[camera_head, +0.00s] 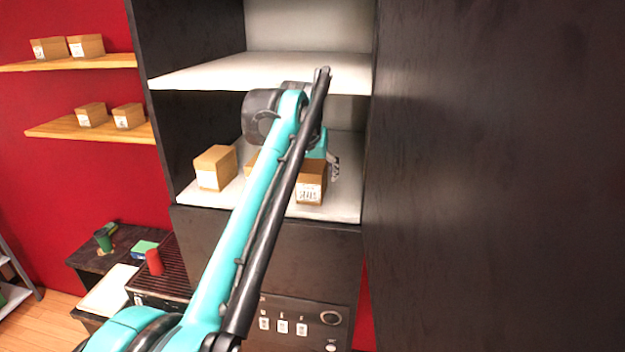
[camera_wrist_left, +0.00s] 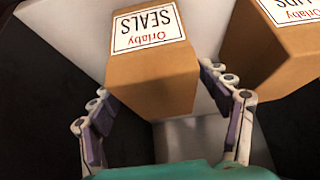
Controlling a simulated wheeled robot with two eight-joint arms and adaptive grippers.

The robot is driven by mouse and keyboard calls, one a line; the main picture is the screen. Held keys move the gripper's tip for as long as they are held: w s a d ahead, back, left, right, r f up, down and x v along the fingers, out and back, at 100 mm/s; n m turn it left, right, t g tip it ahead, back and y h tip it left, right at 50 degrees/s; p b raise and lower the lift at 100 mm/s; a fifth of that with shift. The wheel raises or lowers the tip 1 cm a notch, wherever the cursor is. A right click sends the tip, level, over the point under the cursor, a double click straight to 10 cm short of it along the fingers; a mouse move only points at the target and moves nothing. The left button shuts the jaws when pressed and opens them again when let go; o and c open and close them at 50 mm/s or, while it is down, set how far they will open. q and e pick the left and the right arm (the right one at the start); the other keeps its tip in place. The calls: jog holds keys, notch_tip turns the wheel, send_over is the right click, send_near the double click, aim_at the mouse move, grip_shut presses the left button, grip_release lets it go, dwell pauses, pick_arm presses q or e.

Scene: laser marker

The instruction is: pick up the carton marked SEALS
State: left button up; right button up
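The brown carton marked SEALS (camera_wrist_left: 152,75) is in the middle of the left wrist view, its white label upside down there. In the head view a carton (camera_head: 311,172) with a white label stands on the cabinet's lower shelf, just in front of my left gripper. My left gripper (camera_wrist_left: 160,100) has its fingers apart, one on each side of the SEALS carton. The fingertips are close to its sides; I cannot tell whether they touch. In the head view the fingers are mostly hidden behind the arm and carton. My right gripper is not in view.
A second labelled carton (camera_wrist_left: 290,40) is close beside the right finger in the wrist view. Another carton (camera_head: 215,167) stands at the left of the lower shelf (camera_head: 330,208). The upper shelf (camera_head: 270,73) is above my wrist; a dark cabinet wall (camera_head: 480,180) bounds the right.

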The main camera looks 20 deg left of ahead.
pick_arm(q)
jog(key=c, duration=1.2)
jog(key=shift+r, duration=0.1)
